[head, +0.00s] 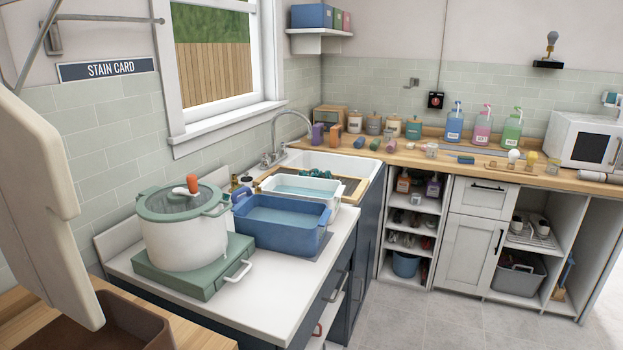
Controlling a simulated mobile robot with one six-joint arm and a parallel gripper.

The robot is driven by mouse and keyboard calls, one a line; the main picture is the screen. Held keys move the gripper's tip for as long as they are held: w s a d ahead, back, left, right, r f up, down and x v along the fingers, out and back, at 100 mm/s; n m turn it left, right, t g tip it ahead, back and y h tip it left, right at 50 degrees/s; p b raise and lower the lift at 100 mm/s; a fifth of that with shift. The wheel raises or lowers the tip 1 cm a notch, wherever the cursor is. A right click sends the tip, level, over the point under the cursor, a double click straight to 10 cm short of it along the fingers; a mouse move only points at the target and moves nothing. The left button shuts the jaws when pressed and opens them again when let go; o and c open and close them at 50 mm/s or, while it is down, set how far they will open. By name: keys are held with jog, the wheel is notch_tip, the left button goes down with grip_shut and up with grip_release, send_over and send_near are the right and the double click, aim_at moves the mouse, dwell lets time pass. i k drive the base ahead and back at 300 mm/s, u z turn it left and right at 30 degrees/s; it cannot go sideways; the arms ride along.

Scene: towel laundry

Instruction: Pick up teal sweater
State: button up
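A small dark teal bundle (316,174) shows at the sink, just behind the white basin of water (302,189). It may be the teal sweater, but it is too small and partly hidden to be sure. It appears to lie on or beside the wooden board (349,187) across the sink; its lower part is hidden by the basin. No other teal garment shows. My gripper is not in this view.
A blue tub of water (281,222) and a large lidded pot (184,229) on a green burner stand on the near counter. The tap (291,130) arches over the sink. Bottles and small items crowd the wooden counter (402,157). The grey floor (440,322) is clear.

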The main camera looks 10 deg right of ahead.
aim_at(315, 173)
jog(key=u, duration=0.25)
jog(key=k, duration=0.55)
jog(key=z, duration=1.4)
jog(key=i, duration=1.8)
